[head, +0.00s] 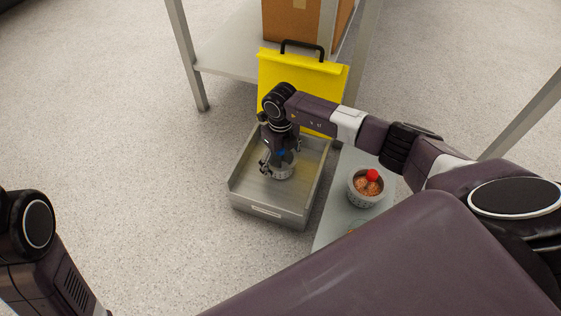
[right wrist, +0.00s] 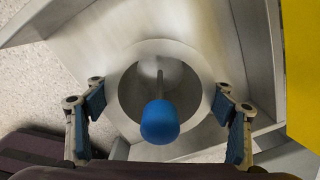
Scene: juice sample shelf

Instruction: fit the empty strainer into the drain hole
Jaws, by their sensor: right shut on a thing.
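The empty strainer (head: 283,172) is a grey round cup with a blue knob on a thin stem, low inside the metal basin (head: 268,212). In the right wrist view its pale ring-shaped rim (right wrist: 160,48) surrounds a dark hollow, and the blue knob (right wrist: 160,122) stands in the middle. My right gripper (head: 281,160) points down over it, its blue-padded fingers shut on the rim from opposite sides. The drain hole is hidden; I cannot tell whether the strainer sits in it. My left arm shows at the lower left, its gripper out of view.
A second strainer (head: 360,200) with a red knob and brownish contents stands on a grey surface (head: 335,215) right of the basin. A yellow panel (head: 275,75) with a black handle stands behind the basin. Shelf legs and a cardboard box (head: 290,25) are farther back.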

